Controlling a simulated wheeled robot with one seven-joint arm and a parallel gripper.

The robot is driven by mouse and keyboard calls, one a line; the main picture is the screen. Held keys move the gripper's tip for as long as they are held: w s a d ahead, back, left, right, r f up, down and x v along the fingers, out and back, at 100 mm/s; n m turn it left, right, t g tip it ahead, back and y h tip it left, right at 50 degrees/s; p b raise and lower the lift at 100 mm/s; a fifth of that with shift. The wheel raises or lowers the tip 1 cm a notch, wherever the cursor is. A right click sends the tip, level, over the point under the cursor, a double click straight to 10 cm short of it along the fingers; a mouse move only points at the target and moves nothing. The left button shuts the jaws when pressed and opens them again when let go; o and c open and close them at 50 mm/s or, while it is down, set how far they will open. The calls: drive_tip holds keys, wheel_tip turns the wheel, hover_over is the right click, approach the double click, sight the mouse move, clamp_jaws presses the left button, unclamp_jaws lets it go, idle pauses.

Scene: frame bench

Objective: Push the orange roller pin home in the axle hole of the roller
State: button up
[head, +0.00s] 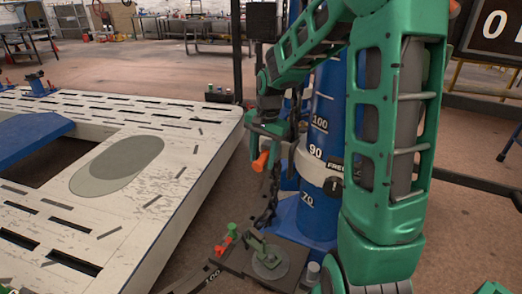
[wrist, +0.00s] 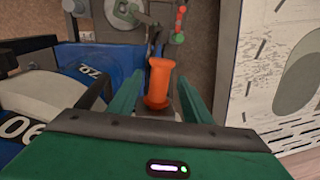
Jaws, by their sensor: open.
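The orange roller pin (wrist: 159,84) stands between my gripper's two green fingers in the wrist view, with a gap on each side. A flared head is at its top end. The same pin (head: 260,161) shows as a small tilted orange cylinder just below my gripper (head: 266,140) in the head view, in front of the blue column. My gripper is open around the pin. The roller and its axle hole cannot be made out clearly; my gripper and the pin cover that spot.
A blue column (head: 320,130) with number marks and a pale collar stands close behind my gripper. A chain (head: 272,195) hangs beside it. A large white slotted frame (head: 190,185) lies left. A clamp-like fixture with a grey disc (head: 270,263) is low in front.

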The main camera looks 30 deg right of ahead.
drive_tip(key=shift+f, duration=0.15)
clamp_jaws()
drive_tip(key=shift+w+d, duration=0.1)
idle(0.3)
drive_tip(key=shift+c, duration=0.2)
unclamp_jaws()
